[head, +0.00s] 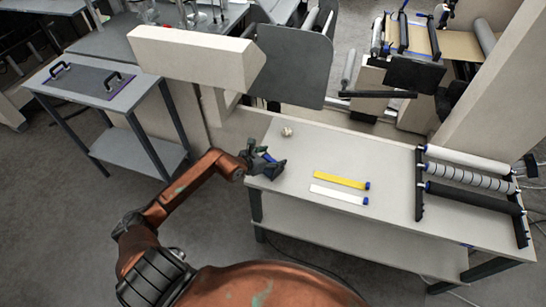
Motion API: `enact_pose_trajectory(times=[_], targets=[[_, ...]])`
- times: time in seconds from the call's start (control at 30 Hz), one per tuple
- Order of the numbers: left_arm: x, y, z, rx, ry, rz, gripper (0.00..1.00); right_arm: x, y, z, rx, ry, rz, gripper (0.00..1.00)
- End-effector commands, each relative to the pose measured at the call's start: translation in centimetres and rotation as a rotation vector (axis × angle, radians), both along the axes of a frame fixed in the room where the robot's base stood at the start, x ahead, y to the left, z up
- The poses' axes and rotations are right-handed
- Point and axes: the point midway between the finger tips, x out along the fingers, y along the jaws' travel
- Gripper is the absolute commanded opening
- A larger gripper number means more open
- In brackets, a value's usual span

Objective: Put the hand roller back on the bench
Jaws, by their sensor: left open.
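A small dark item with blue on it (275,168) is at the left end of the grey bench (400,165), right at the fingers of my left gripper (259,158). It may be the hand roller, but it is too small and too covered by the fingers to be sure. My left gripper is open, at the bench's left edge, with its arm coming from the lower left. I cannot tell whether the fingers touch the item. My right gripper is not in view.
A small pale round object (286,131), a yellow strip (341,181) and a white strip (337,194) lie on the bench. A rack of rollers (470,184) fills its right end. A dark panel (291,66) stands behind. A side table (60,97) is at left.

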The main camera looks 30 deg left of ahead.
Motion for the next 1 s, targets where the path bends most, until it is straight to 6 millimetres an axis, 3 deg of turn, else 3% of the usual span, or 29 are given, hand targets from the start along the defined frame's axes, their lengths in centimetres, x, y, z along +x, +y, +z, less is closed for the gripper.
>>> enact_pose_trajectory(times=[0.1, 0.6, 1.0], targets=[[-0.4, 0.1, 1.5, 0.0, -0.002, -0.001, 0.69, 0.2, -0.1, 0.8, -0.001, -0.003, 0.0, 0.4], [-8.6, 1.4, 6.7, 0.001, -0.001, -0.001, 0.69, 0.2, -0.7, 1.1, -0.008, -0.003, 0.001, 0.4], [-9.8, 1.6, 7.7, 0.0, -0.003, 0.0, 0.69, 0.1, -0.7, 1.1, -0.007, -0.003, 0.002, 0.4]])
